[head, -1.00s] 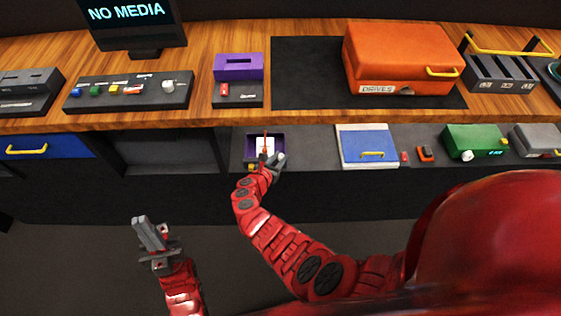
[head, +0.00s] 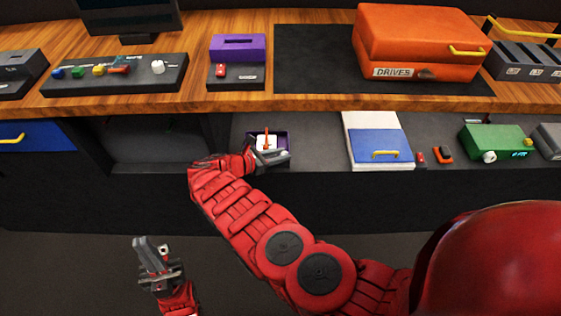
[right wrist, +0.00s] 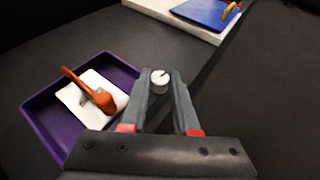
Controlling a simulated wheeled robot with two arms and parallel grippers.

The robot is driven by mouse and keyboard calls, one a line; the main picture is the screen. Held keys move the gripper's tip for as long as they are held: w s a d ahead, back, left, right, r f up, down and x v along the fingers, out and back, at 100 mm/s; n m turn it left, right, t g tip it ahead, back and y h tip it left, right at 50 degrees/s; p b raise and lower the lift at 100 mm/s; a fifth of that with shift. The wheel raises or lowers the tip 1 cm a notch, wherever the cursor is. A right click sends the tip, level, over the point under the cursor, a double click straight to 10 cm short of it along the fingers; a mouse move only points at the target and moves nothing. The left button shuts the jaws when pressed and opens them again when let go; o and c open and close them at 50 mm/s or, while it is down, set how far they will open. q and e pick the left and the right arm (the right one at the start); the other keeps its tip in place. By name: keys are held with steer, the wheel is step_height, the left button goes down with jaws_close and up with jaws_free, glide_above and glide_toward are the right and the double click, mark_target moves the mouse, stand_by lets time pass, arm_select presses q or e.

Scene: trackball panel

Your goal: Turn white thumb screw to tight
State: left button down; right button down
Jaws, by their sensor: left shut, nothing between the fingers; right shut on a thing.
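In the right wrist view, a small round white thumb screw (right wrist: 160,80) with a dark line on its top sits between the tips of my right gripper (right wrist: 162,84). The fingers are shut on it. What lies beneath the screw is hidden. In the head view my right gripper (head: 276,157) is at the shelf, in front of the purple tray, its fingers pointing right. The screw cannot be made out there. My left gripper (head: 158,268) is shut and empty, low over the floor, away from the shelf.
The purple tray (right wrist: 45,115) beside my right gripper holds a white block (right wrist: 85,103) with an orange-red lever-like piece (right wrist: 92,92). A white case with a blue panel (head: 377,146) and a green box (head: 495,143) stand further right on the shelf.

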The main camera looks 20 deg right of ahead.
steer(key=shift+f+g+b, duration=0.1)
steer(key=shift+g+b, duration=0.2)
steer(key=shift+b, duration=0.25)
steer(key=shift+m, duration=0.3)
steer(key=c, duration=0.7)
jaws_free()
steer(key=shift+o, duration=0.2)
steer(key=b+v, duration=0.3)
steer(key=v, duration=1.4)
